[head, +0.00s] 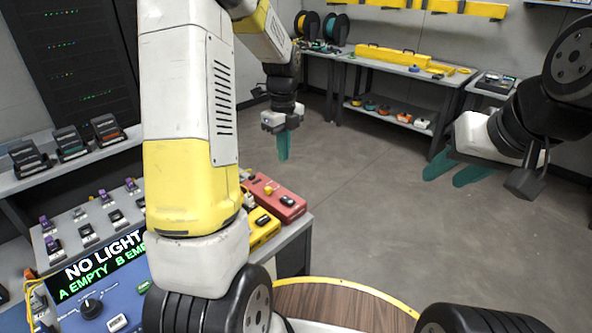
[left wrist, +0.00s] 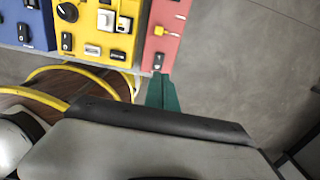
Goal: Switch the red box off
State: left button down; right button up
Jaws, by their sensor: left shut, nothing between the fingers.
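The red box (head: 278,208) lies on the bench, partly behind my left arm in the head view. It carries a yellow knob (head: 268,190) and a dark switch (head: 288,200). In the left wrist view the red box (left wrist: 166,42) is at top centre, with the dark switch (left wrist: 158,62) near its lower end. My left gripper (head: 283,157) is shut and empty, its teal fingers pointing down. In the left wrist view its fingertips (left wrist: 156,76) appear just below the switch; I cannot tell whether they touch the box. My right gripper (head: 441,178) is open and empty over the floor.
A yellow box (head: 264,230) adjoins the red box, and a blue box (head: 135,300) with a display stands left of it. A far workbench (head: 405,72) stands at the back; the floor between is clear.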

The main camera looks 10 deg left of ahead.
aim_at(285, 197)
pick_arm(q)
notch_tip(285, 197, down, 14)
jog(key=shift+r, duration=0.1)
dwell(0.4)
jog(key=shift+a, duration=0.1)
jog(key=shift+f, duration=0.25)
jog(key=shift+s+d+r, duration=0.25)
jog(key=shift+s+d, duration=0.15)
jog(key=shift+d, duration=0.25)
jog(key=shift+r, duration=0.1)
